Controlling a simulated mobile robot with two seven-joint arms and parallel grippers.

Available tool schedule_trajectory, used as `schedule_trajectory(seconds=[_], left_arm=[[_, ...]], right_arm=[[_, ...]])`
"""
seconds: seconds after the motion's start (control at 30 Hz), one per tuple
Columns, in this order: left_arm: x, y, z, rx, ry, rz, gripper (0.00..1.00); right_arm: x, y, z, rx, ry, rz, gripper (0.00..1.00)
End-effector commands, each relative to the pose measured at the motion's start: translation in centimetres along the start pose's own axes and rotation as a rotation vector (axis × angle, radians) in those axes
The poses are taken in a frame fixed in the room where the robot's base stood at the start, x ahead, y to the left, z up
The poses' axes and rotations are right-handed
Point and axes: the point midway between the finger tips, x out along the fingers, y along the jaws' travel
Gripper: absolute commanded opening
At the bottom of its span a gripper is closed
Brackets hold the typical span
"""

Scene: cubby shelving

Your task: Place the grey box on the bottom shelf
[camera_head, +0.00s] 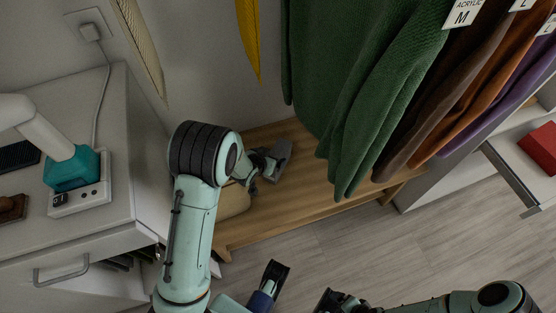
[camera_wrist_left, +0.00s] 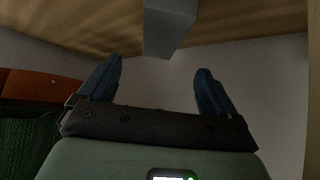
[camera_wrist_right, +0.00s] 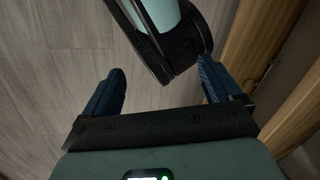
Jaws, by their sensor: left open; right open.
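The grey box (camera_head: 281,158) is on the wooden bench-like shelf (camera_head: 300,199) below the hanging clothes, beside my left gripper (camera_head: 262,163). In the left wrist view the grey box (camera_wrist_left: 168,30) lies just beyond the fingertips, roughly between their lines, against a wooden surface. My left gripper (camera_wrist_left: 157,70) is open, with nothing between its fingers. Part of the box is hidden by the gripper in the head view. My right gripper (camera_wrist_right: 162,74) is open and empty, low over the floor; in the head view it shows only partly at the bottom edge.
Green, brown, orange and purple garments (camera_head: 385,95) hang close to the right of the left gripper. A white cabinet (camera_head: 90,235) with a lamp (camera_head: 72,168) stands left. Floor (camera_head: 400,255) in front is clear.

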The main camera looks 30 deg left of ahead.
Motion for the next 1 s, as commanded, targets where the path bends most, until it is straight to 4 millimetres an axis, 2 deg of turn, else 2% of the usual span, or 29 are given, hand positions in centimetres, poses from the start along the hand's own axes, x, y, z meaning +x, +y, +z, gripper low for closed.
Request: schedule_trajectory(seconds=[0.1,0.37,0.7,0.97,1.0], left_arm=[[0.9,0.0,0.7,0.0,-0.002,-0.001,0.92],[3.5,-0.1,0.8,0.002,-0.004,-0.001,0.92],[7.9,-0.1,0.8,0.001,-0.004,-0.001,0.92],[8.2,0.0,0.6,-0.001,-0.003,-0.001,0.92],[8.2,0.0,0.6,-0.001,-0.003,-0.001,0.85]], right_arm=[[0.8,0.1,-0.7,0.0,0.021,-0.002,0.92],[1.6,0.4,-2.1,0.002,0.058,0.0,0.92],[2.8,0.9,-4.3,0.007,0.118,0.004,0.92],[2.8,0.9,-4.5,0.007,0.125,0.004,0.92],[2.8,0.9,-4.5,0.007,0.124,0.004,0.92]])
